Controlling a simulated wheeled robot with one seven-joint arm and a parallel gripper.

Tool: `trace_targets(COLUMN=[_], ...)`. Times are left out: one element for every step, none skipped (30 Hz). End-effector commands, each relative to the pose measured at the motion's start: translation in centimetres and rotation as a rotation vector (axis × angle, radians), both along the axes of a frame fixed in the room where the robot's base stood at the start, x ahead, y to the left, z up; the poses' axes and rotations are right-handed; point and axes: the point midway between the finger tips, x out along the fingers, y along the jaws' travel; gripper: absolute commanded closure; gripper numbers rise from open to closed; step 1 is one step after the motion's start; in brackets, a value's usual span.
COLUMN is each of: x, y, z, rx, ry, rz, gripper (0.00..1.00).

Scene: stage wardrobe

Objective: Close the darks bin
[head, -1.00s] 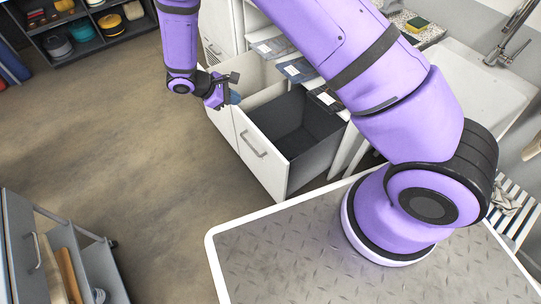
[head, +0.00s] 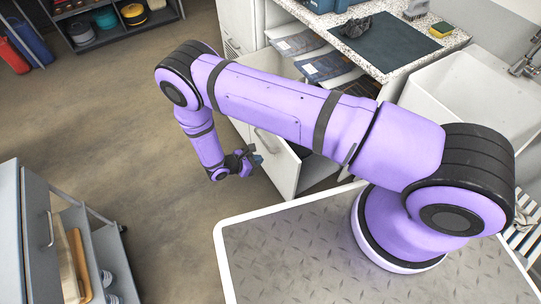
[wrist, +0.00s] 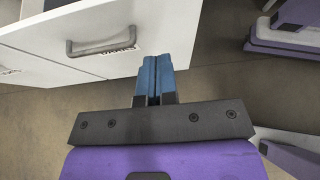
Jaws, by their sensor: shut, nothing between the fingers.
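The darks bin is a pull-out with a white front (head: 286,171) and a dark inside. It stands open, jutting from the white cabinet, and my arm hides most of its inside. In the wrist view its white front (wrist: 165,30) fills the upper left, with a grey bar handle (wrist: 100,46) and a small label too blurred to read. My gripper (head: 257,160) is outside the bin, by its front near the handle (head: 268,143). Its blue fingertips (wrist: 154,62) are together and empty, right of the handle. I cannot tell whether they touch the front.
A counter with a dark mat (head: 385,42) and a white sink (head: 455,90) lie behind my arm. A grey cart (head: 100,250) stands at lower left. The floor (head: 130,130) between is open.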

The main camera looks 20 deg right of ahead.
Motion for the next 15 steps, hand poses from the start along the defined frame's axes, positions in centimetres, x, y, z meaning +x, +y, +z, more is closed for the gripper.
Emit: trace_targets(x=[0.1,0.2,0.3,0.4,0.6,0.8,0.9,0.9,1.1,1.3,1.4,1.5,1.7,1.8,2.0], y=[-0.6,-1.0,-1.5,-2.0,-2.4,-3.0,-3.5,-4.0,-4.6,-5.0,-5.5,-6.2,-6.7,-7.1,-7.6], z=[-0.3,-0.5,-0.8,-1.1,-1.3,-1.7,-2.0,-2.3,-2.7,-2.9,-3.2,-3.6,-3.9,-4.1,-4.5], rx=[-0.001,-0.002,-0.001,-0.001,-0.001,-0.002,-0.003,-0.002,-0.002,-0.001,-0.001,-0.002,-0.003,-0.002,-0.001], ry=[0.001,0.001,0.002,0.002,0.002,0.001,0.002,0.002,0.002,0.002,0.002,0.002,0.002,0.001,0.002], rz=[-0.002,-0.003,-0.003,-0.003,-0.003,-0.003,-0.003,-0.004,-0.004,-0.003,-0.003,-0.004,-0.004,-0.003,-0.003], gripper=[1.0,1.0,1.0,1.0,1.0,1.0,1.0,1.0,1.0,1.0,1.0,1.0,1.0,1.0,1.0])
